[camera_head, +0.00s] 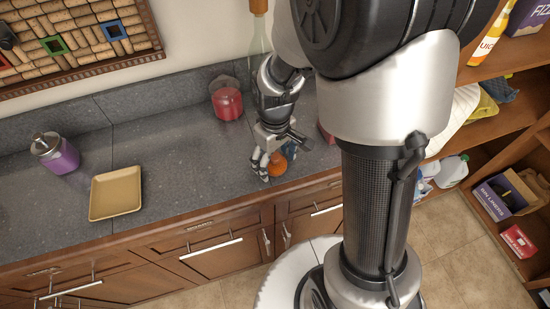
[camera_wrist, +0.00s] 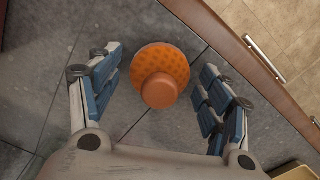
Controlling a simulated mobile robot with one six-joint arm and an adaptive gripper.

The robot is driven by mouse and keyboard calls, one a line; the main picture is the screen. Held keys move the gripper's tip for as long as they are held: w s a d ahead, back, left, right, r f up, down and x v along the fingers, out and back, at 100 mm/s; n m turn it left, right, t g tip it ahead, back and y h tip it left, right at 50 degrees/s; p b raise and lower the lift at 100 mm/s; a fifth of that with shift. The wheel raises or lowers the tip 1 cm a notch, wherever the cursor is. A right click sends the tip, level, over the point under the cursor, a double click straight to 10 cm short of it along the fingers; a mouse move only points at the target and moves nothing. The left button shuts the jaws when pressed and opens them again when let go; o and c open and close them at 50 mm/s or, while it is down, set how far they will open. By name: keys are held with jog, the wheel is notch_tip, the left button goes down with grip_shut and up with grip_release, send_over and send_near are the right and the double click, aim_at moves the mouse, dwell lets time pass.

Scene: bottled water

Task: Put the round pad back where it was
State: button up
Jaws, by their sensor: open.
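The round pad (camera_wrist: 160,75) is orange, with a dotted disc and a raised round knob. In the wrist view it sits on the grey counter between my open fingers, apart from both. In the head view the round pad (camera_head: 277,164) shows near the counter's front edge, partly hidden by my gripper. My gripper (camera_head: 269,168) is over it, and its blue-padded fingers (camera_wrist: 163,85) are spread on either side of the pad. Whether the pad touches the counter is hard to tell.
A tan square tray (camera_head: 116,193) and a purple jar (camera_head: 56,153) stand to the left on the counter (camera_head: 180,150). A red jar (camera_head: 227,99) stands behind my gripper. A tall bottle (camera_head: 258,38) is at the back. The counter between tray and gripper is clear.

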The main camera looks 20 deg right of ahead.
aim_at(275, 156)
notch_tip(275, 156, up, 12)
jog(key=p, duration=0.4)
jog(key=s+r+m+t, duration=0.4)
jog(key=s+r, duration=0.8)
jog(key=s, duration=0.3)
jog(key=shift+r+m+t, duration=0.3)
jog(key=shift+r+m, duration=0.1)
